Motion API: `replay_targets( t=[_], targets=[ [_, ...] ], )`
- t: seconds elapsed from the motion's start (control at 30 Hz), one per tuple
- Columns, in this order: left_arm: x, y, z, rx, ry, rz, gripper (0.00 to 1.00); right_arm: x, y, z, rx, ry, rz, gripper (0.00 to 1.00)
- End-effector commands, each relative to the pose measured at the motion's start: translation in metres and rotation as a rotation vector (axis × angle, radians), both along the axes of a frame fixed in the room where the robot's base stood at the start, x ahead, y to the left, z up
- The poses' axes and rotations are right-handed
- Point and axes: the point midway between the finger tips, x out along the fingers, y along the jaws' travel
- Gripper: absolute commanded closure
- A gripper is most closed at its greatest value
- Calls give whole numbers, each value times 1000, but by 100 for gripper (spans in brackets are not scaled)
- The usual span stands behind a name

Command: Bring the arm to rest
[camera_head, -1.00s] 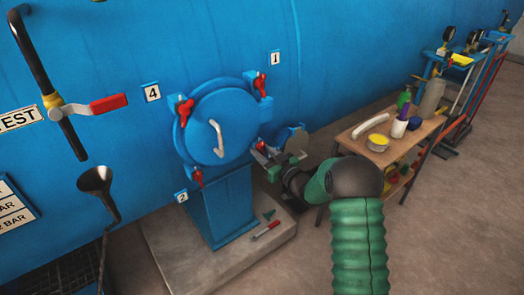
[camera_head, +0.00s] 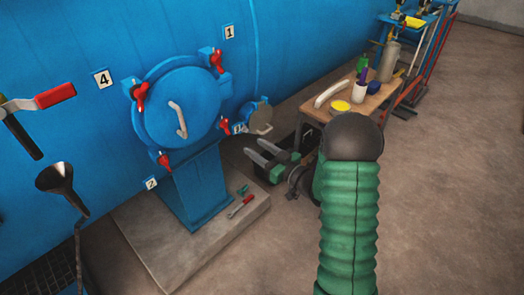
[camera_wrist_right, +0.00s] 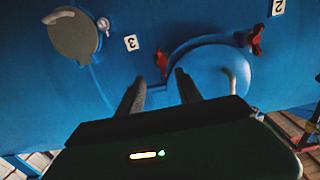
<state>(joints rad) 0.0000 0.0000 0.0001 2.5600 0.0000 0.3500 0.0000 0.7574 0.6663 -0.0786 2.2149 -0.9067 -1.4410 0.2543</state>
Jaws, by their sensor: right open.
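My right gripper (camera_head: 254,147) is open and empty in the head view, to the lower right of the round blue hatch (camera_head: 166,112). Its two dark fingers point toward the blue wall and appear apart from the hatch. In the right wrist view both fingers (camera_wrist_right: 160,78) show spread with nothing between them. The hatch has a pale curved handle (camera_head: 179,121) and red clamps around its rim, such as the upper left one (camera_head: 142,96). My right arm's green sleeve (camera_head: 347,225) rises from the bottom. My left gripper is out of view.
A concrete plinth (camera_head: 150,240) under the blue pedestal carries a red-handled tool (camera_head: 240,206). A small wooden table (camera_head: 375,104) with bottles and a yellow-topped roll stands beyond my arm. A black funnel (camera_head: 55,178) and red-handled valve (camera_head: 54,96) are at left. Floor at right is clear.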

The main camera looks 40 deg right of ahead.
Motion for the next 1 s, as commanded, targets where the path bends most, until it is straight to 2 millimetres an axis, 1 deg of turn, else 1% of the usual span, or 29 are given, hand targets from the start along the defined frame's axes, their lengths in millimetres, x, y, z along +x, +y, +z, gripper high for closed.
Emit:
replay_targets(
  t=[0.03,0.1,0.2,0.6,0.67,0.7,0.77,0.8,0.87,0.93,0.97,1.0],
  targets=[
    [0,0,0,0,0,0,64,-8,-2,0,0,1,-2,58],
    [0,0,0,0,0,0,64,-15,-2,-1,0,1,-1,58],
    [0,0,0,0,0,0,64,-19,-1,0,0,0,1,58],
    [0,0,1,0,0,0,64,-19,-1,0,-1,1,0,58],
    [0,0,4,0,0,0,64,-16,1,2,-8,17,-4,58],
    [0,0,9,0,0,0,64,-11,4,5,-20,44,-13,58],
    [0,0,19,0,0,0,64,-2,13,8,-43,116,-36,58],
    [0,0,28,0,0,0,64,5,21,11,-66,185,-58,58],
    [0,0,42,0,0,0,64,10,38,14,-95,313,-96,58],
    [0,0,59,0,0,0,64,3,64,15,-118,485,-135,58],
    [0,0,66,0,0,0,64,-4,76,15,-122,562,-148,58],
    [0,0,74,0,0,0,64,-18,94,14,-123,667,-158,58]
  ],
)
